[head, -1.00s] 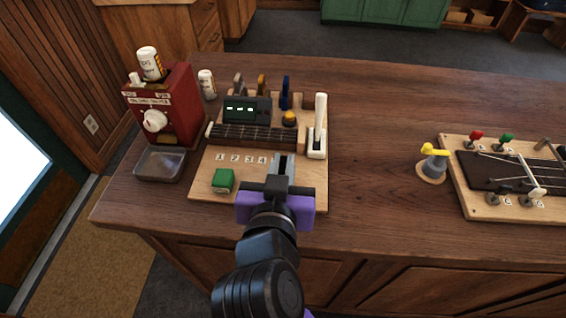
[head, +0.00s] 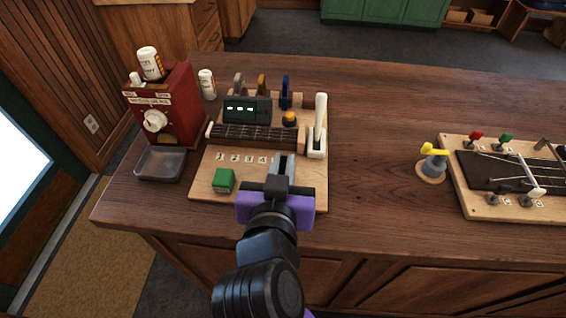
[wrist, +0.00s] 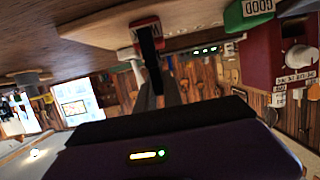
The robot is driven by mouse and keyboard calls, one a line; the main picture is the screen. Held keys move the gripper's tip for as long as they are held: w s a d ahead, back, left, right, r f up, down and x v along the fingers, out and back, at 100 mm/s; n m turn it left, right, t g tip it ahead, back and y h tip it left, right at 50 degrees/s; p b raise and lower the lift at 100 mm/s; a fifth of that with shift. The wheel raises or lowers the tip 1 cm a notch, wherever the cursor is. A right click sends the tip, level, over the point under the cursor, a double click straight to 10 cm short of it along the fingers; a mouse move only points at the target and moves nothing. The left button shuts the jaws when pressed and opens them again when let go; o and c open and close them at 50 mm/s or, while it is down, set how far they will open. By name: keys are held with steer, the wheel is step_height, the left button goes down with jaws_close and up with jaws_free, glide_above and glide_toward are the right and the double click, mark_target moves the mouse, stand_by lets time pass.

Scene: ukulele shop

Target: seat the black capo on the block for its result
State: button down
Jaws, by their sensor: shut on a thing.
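My gripper (head: 283,164) is over the front right of a wooden board (head: 208,188), its fingers pointing away. In the wrist view it is shut on the black capo (wrist: 150,45), a dark upright piece between the grey fingers. The capo's end overlaps a red block (wrist: 147,21) with a pale face; I cannot tell whether they touch. My gripper hides this red block in the head view. A green block (head: 223,181) stands left of my gripper; in the wrist view the green block (wrist: 240,18) carries the label GOOD.
Behind are a fretted neck (head: 250,134), a display (head: 246,108) with green lights, a white lever (head: 319,125) and upright grey, orange and blue (head: 285,92) capos. A red machine (head: 170,105) and metal tray (head: 160,163) stand left. The right counter is clear up to a yellow-topped stand (head: 432,165).

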steer(key=shift+f+b, duration=0.5)
steer(key=shift+f, duration=0.1)
steer(key=c, duration=1.8)
jaws_free()
steer(key=shift+o, duration=0.2)
steer(key=shift+s, duration=0.1)
steer(key=p+v, duration=0.3)
steer(key=v, duration=0.7)
steer(key=shift+s+r, duration=0.2)
steer(key=shift+s, duration=0.15)
